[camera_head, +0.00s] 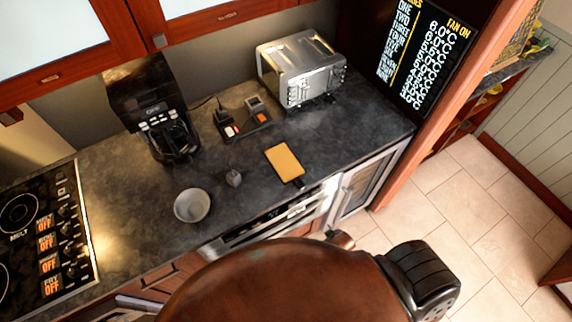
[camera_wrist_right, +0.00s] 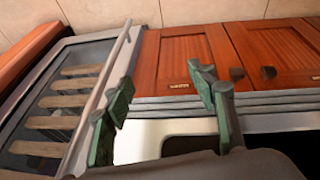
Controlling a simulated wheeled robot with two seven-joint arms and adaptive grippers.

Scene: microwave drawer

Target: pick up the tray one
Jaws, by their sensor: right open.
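I cannot make out which thing is tray one. In the right wrist view, several wooden slatted racks (camera_wrist_right: 55,120) show behind the glass door of a cabinet (camera_wrist_right: 85,52) at the left. A long metal bar handle (camera_wrist_right: 118,62) runs along the door edge. My right gripper (camera_wrist_right: 162,88) is open with green fingers, and nothing is between them. The left finger overlaps the lower end of the bar handle in the picture; I cannot tell whether it touches. My left gripper is not in view.
A glass-fronted cooler (camera_head: 362,184) sits under the counter's right end. The dark counter (camera_head: 120,205) holds a coffee maker (camera_head: 160,125), toaster (camera_head: 300,70), bowl (camera_head: 192,205) and yellow board (camera_head: 284,161). Wooden fronts (camera_wrist_right: 185,58) face the right gripper. Open tiled floor (camera_head: 470,220) lies at right.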

